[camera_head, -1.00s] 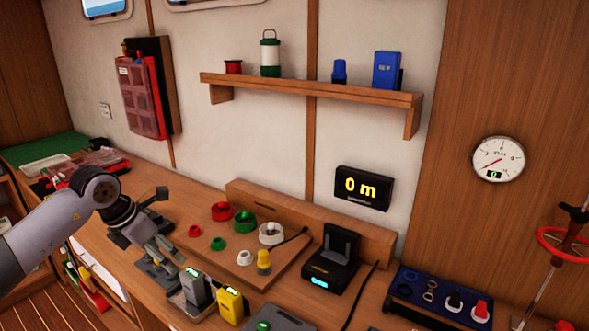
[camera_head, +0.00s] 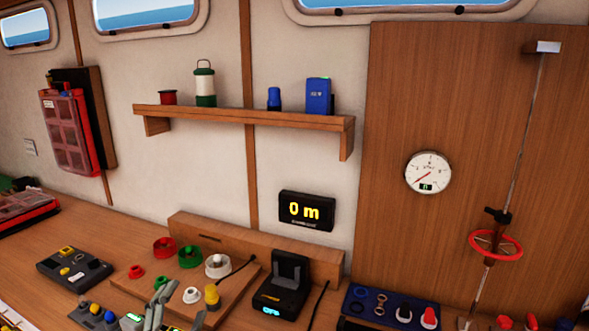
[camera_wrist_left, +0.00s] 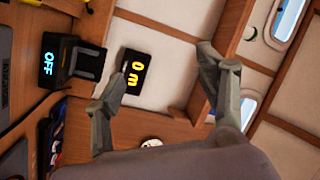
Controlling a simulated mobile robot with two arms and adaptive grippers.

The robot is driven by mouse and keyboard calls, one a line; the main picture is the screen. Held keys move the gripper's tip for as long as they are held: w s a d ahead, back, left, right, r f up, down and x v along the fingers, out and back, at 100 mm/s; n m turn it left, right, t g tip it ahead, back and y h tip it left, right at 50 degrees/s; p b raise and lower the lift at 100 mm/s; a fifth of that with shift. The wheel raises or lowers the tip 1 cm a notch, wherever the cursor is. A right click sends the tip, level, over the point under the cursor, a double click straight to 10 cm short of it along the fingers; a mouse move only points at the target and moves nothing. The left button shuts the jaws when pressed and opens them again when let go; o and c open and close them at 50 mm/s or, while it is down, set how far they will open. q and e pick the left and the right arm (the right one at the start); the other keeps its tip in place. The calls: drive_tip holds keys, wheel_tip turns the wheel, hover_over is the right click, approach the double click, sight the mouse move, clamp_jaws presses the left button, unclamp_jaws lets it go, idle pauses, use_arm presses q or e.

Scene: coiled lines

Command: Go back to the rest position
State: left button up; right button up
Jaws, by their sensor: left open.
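My left gripper (camera_head: 168,300) shows only in part at the bottom edge of the head view, in front of the bench and its wooden board. In the left wrist view my left gripper (camera_wrist_left: 160,68) is open, with its two grey fingers far apart and nothing between them. The wall display reading 0 m (camera_wrist_left: 132,73) lies beyond the gap between them. The rest of the left arm is out of the head view. My right gripper is not in view.
A wooden board (camera_head: 225,285) on the bench carries red, green and white round parts. A black device with a cyan display (camera_head: 282,292) stands beside it. A blue tray (camera_head: 362,309) lies to the right. A shelf (camera_head: 240,115) juts from the wall above.

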use_arm(q)
drive_tip(key=s+a+f+n+g+y, duration=0.1)
drive_tip(key=s+f+n+g+y, duration=0.1)
drive_tip(key=s+f+n+g, duration=0.35)
drive_tip(key=s+a+f+n+g+y, duration=0.1)
drive_tip(key=s+a+f+n+g, duration=0.15)
drive_tip(key=s+f, duration=0.55)
drive_tip(key=s+d+f+n+g+h, duration=0.2)
drive_tip(key=s+d+f+g, duration=0.2)
drive_tip(key=s+f+g, duration=0.65)
drive_tip(key=s+f+t, duration=0.1)
drive_tip(key=s+f, duration=0.2)
drive_tip(key=f, duration=1)
drive_tip(key=s+f+t, duration=0.1)
drive_tip(key=s+f, duration=0.1)
drive_tip(key=f, duration=1.1)
drive_tip(key=s+a+f+g, duration=0.1)
drive_tip(key=s+a+f, duration=0.1)
drive_tip(key=s+f, duration=1.4)
drive_tip(key=shift+s+a+m, duration=0.25)
drive_tip(key=shift+a+m, duration=0.05)
drive_tip(key=shift+a, duration=0.05)
drive_tip(key=shift+g, duration=0.25)
